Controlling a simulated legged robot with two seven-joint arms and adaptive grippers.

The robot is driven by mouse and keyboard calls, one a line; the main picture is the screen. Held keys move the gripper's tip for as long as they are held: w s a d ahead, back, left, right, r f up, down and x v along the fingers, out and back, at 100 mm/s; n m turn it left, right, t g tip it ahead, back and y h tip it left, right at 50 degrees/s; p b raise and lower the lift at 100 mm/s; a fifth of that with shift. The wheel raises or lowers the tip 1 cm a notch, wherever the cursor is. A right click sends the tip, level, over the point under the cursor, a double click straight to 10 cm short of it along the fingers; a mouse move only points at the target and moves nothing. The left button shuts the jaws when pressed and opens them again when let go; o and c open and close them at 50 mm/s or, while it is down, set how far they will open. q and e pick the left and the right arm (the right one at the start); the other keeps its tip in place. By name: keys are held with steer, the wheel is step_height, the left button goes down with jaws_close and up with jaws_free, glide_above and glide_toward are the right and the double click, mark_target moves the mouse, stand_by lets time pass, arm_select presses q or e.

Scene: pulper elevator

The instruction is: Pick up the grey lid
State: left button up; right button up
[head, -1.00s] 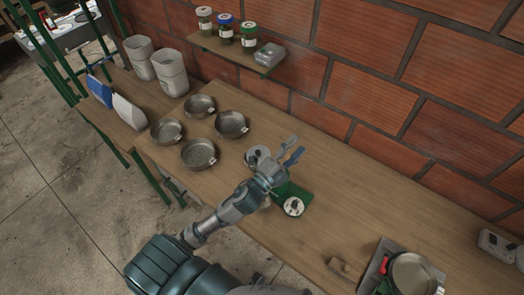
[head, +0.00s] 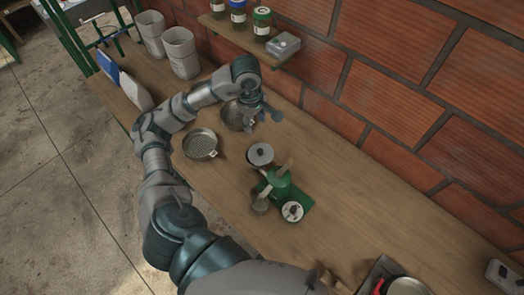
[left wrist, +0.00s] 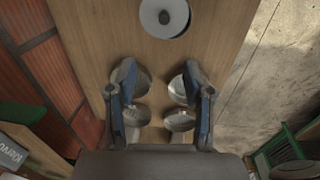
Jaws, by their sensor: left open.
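The grey lid (head: 260,154) is round with a dark knob. It lies on the wooden bench (head: 340,225), just behind the green device. My left gripper (head: 267,112) is over the bench behind the lid, near a metal sieve, apart from the lid. In the left wrist view its two blue-padded fingers (left wrist: 159,78) are spread with nothing held between them; the lid is beyond the fingertips. My right gripper is not in view.
A green device (head: 279,182) with a white dial stands close in front of the lid. Round sieves (head: 201,144) lie left of it, some hidden by my arm. A shelf with jars (head: 262,19) and a grey box (head: 283,45) hangs on the brick wall. The bench right is fairly clear.

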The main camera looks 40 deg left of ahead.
arm_select(q)
glide_above(260, 150)
step_height(260, 150, down, 10)
steer(key=shift+f, duration=0.15)
step_height(260, 150, down, 5)
steer(key=shift+s+a+r+p, duration=0.1)
steer(key=shift+p, duration=0.45)
steer(key=shift+f, duration=0.55)
jaws_close()
